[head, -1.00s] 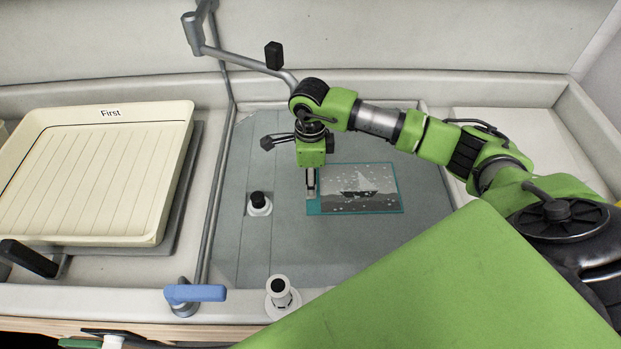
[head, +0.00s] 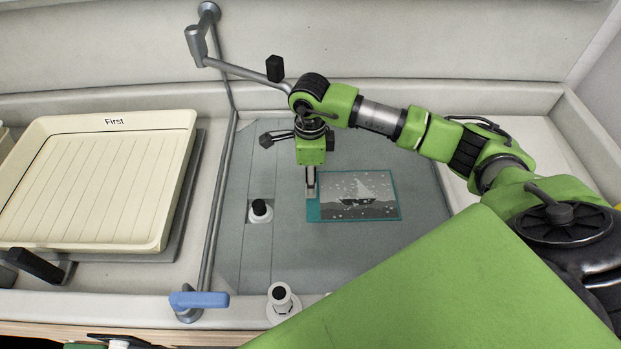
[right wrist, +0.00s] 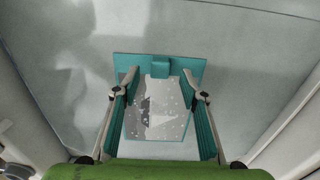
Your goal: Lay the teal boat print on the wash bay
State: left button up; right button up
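The teal boat print (head: 362,194) is a teal-edged sheet with a grey sailing-boat picture. It lies flat on the grey sunken panel (head: 345,262) in the middle of the head view. In the right wrist view the print (right wrist: 160,118) has a small teal tab (right wrist: 160,67) on its far edge. My right gripper (head: 311,194) points down at the print's left edge. In the wrist view the right gripper (right wrist: 160,76) has its fingers apart, one on each side of the tab, with gaps between. Contact with the print cannot be told. My left gripper is not identifiable in view.
A cream ribbed tray (head: 103,180) labelled "First" stands left. A grey pipe (head: 222,190) runs between tray and panel, with a blue-handled valve (head: 200,300) in front. Black-topped white fittings (head: 260,210) and (head: 282,300) stand left of and before the print. Panel right of the print is clear.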

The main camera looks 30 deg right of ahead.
jog(key=shift+r+p, duration=1.1)
jog(key=shift+r, duration=0.9)
notch_tip(320, 180, up, 12)
dwell(0.3)
